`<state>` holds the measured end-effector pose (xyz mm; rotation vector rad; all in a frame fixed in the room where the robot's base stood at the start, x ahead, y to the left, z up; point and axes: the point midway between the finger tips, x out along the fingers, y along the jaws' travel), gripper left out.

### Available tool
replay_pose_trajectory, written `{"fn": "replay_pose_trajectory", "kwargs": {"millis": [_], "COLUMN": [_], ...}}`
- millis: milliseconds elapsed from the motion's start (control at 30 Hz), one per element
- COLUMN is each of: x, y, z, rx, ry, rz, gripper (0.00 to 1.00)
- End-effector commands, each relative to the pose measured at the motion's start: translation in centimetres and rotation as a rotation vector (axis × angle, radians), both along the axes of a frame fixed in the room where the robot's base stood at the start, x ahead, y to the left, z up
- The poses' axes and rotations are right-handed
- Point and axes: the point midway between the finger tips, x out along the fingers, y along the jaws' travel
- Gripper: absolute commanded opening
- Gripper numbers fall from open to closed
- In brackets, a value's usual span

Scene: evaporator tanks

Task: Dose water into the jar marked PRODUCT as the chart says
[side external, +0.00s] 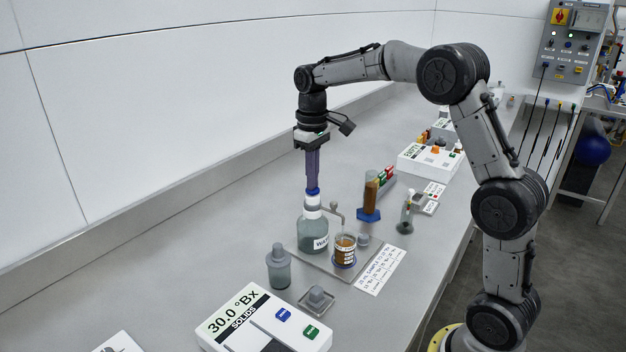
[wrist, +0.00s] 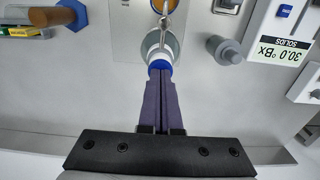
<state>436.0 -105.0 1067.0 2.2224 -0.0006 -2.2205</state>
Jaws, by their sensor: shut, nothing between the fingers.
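My gripper (side external: 313,187) is shut, its purple fingers pointing down at the blue-and-white top of the water bottle (side external: 312,234). In the wrist view the closed fingertips (wrist: 160,72) meet the blue cap (wrist: 160,66). The bottle stands on a grey plate with a spout curving from its top. A small jar (side external: 345,250) of brown liquid stands on the plate beside the bottle, under the spout end; its label is too small to read. The chart card (side external: 380,272) lies to the right, with lines of small text. The meter (side external: 264,318) shows 30.0 °Bx, marked SOLIDS.
A grey-capped jar (side external: 279,266) and a small grey-knobbed block (side external: 316,299) stand in front of the plate. A tube of brown liquid in a blue stand (side external: 369,214), a small cylinder (side external: 405,222) and a white device (side external: 428,160) are behind. The bench left of the bottle is clear.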

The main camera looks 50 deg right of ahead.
Motion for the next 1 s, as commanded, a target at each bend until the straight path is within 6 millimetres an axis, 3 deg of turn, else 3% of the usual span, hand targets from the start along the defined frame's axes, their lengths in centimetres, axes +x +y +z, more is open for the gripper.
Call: {"fn": "replay_pose_trajectory", "kwargs": {"millis": [167,700,1000], "x": [0.0,0.0,0.0], "y": [0.0,0.0,0.0], "z": [0.2,4.0,4.5], "rx": [0.0,0.0,0.0], "ry": [0.001,0.001,0.001], "rz": [0.0,0.0,0.0], "gripper": [0.0,0.0,0.0]}}
